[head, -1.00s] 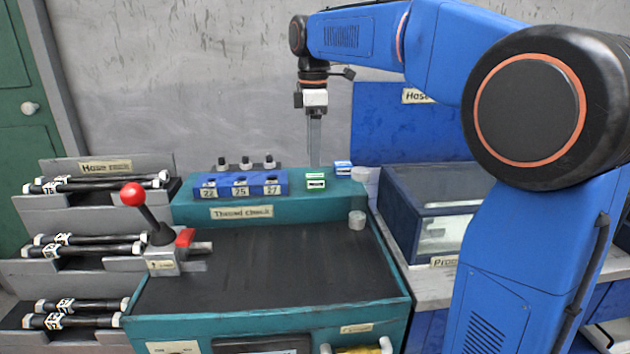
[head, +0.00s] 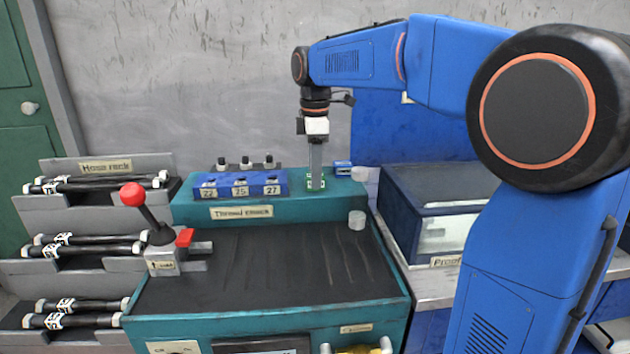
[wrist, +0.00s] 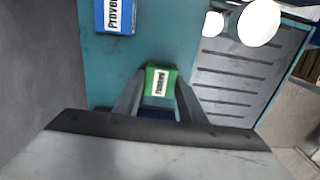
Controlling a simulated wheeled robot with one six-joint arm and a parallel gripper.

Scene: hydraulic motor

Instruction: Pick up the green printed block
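The green printed block (wrist: 158,81) sits on the teal top of the thread check bench, with a white printed label on its upper face. In the head view the green block (head: 311,184) is mostly hidden behind my gripper's fingers. My gripper (head: 316,184) points straight down at it. In the wrist view my gripper (wrist: 157,95) has its two fingers apart, one on each side of the block. I cannot tell whether the fingers touch it.
A blue printed block (wrist: 114,14) stands close by; it also shows in the head view (head: 342,168). A blue numbered holder (head: 240,187) lies left of my gripper. White cylinders (head: 357,220) stand to the right. A red-knobbed lever (head: 133,194) rises at front left.

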